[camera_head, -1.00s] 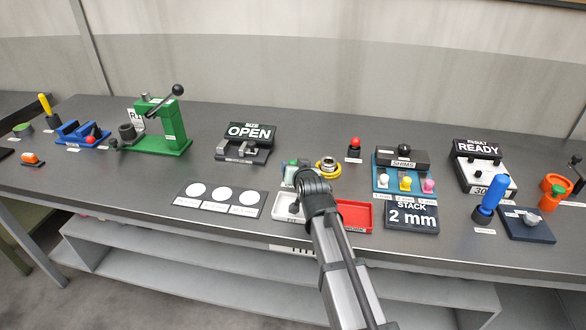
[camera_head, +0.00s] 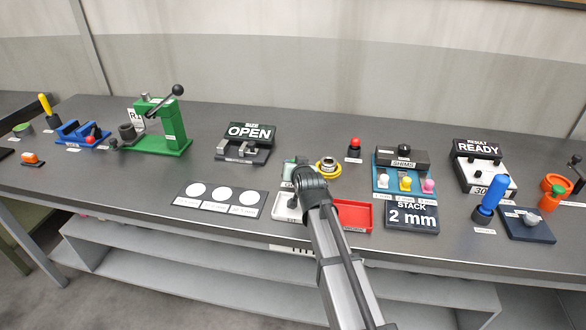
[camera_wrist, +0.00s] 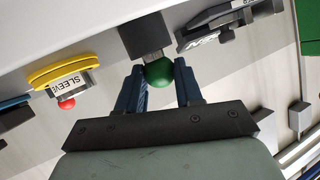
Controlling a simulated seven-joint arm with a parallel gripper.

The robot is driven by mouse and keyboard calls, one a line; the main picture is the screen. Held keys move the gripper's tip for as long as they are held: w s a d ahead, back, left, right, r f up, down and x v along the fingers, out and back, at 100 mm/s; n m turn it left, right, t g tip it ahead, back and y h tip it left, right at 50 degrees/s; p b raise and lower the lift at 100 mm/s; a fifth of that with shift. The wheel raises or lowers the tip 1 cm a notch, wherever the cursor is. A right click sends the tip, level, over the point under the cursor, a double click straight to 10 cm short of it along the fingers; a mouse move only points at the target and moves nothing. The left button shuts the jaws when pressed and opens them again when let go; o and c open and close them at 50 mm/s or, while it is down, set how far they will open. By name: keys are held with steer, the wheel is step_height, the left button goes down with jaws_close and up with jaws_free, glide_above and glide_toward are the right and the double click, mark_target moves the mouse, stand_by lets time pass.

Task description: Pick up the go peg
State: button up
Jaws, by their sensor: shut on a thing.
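In the wrist view a green round knob (camera_wrist: 158,73), apparently the top of the go peg, sits between the fingertips of my gripper (camera_wrist: 160,80). The two dark blue fingers are shut on it. A dark square block (camera_wrist: 146,34) lies directly beyond the knob; I cannot tell whether it is part of the peg or a holder. In the head view my arm hides most of the gripper and the peg; only a small greenish patch shows left of the wrist.
A yellow ring part (camera_head: 328,169), labelled sleeve in the wrist view, stands just right of my wrist. A white tray (camera_head: 279,211) and a red tray (camera_head: 355,214) lie in front. The size gauge (camera_head: 247,143) stands behind left. A card with white circles (camera_head: 211,198) lies left.

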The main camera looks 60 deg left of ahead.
steer(key=shift+c, duration=1.1)
steer(key=shift+r, duration=0.1)
step_height(320, 180, up, 9)
steer(key=shift+f, duration=0.1)
steer(key=shift+w+r, duration=0.15)
steer(key=shift+r, duration=0.1)
steer(key=w+d+m+t+h, duration=0.1)
steer(key=w+d, duration=0.3)
steer(key=w, duration=0.6)
steer(key=w+d+m+t, duration=0.1)
steer(key=w+d, duration=0.2)
steer(key=w, duration=0.7)
steer(key=s+a+n+g, duration=0.1)
steer(key=s+n+g, duration=0.1)
steer(key=g, duration=0.1)
steer(key=s+a+n+g+y, duration=0.1)
steer(key=s+n+g, duration=0.2)
steer(key=s+a+r+n+g, duration=0.1)
steer(key=s+n+g, duration=0.1)
steer(key=n, duration=0.1)
steer(key=shift+s+a+g+y, duration=0.2)
steer(key=shift+s+g+y, duration=0.05)
steer(key=shift+g+y, duration=0.15)
